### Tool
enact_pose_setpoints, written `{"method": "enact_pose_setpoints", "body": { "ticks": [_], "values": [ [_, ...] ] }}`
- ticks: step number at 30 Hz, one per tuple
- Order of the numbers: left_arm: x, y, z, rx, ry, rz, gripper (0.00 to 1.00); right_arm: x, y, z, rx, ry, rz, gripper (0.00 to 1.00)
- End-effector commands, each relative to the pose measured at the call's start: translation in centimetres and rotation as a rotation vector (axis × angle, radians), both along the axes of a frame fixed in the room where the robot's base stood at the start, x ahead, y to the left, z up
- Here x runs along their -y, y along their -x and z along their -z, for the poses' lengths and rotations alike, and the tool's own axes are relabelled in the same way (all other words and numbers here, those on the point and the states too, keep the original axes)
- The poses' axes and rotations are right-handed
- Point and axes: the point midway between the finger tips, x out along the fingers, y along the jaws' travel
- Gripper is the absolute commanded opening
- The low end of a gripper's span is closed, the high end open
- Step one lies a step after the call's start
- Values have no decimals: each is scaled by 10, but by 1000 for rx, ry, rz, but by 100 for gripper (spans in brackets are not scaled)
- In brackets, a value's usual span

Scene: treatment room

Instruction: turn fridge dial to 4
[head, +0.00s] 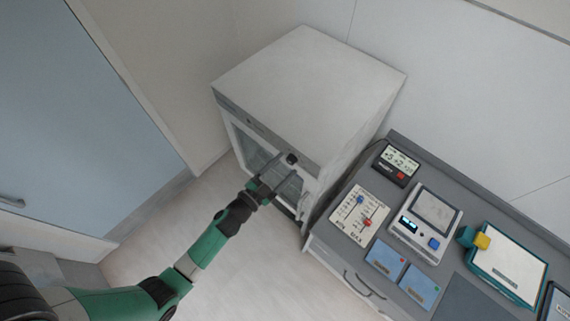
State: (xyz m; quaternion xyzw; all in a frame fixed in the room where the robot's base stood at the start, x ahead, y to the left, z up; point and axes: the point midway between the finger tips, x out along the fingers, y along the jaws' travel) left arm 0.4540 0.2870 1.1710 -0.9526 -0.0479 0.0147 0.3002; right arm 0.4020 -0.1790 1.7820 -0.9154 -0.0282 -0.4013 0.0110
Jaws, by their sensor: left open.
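The white fridge (308,82) stands against the wall, with a grey strip along the top of its glass-fronted door. A small dark dial (291,158) sits near the right end of that strip. My left gripper (287,168) is in front of the fridge, fingers pointing at the front near the dial. It is open, and its fingertips are close to the dial. I cannot tell whether they touch it. The dial's numbers and pointer are too small to read. My right gripper is not in view.
A grey counter stands right of the fridge. It holds a display (396,164), a panel with red and blue markers (350,212), a white device (425,222), blue cards (385,259) and a teal-edged tray (476,267). A blue cabinet (75,110) is on the left. The floor between is clear.

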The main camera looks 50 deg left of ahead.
Motion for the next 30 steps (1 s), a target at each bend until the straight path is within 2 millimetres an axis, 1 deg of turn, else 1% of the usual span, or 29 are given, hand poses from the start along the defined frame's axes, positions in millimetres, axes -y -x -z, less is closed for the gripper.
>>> {"method": "enact_pose_setpoints", "body": {
  "ticks": [3,9,13,15,18,30],
  "values": [
    [2,25,-2,-4,1,-3,71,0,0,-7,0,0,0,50],
    [7,73,-1,-3,1,-4,71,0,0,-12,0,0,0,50],
    [8,95,0,-2,0,-4,71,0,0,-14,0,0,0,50],
    [10,101,-1,0,-1,-1,71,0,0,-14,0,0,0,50],
    [10,105,-1,0,-1,-1,71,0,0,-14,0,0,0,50],
    [11,105,-1,0,-1,-1,71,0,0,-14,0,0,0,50]
  ]
}}
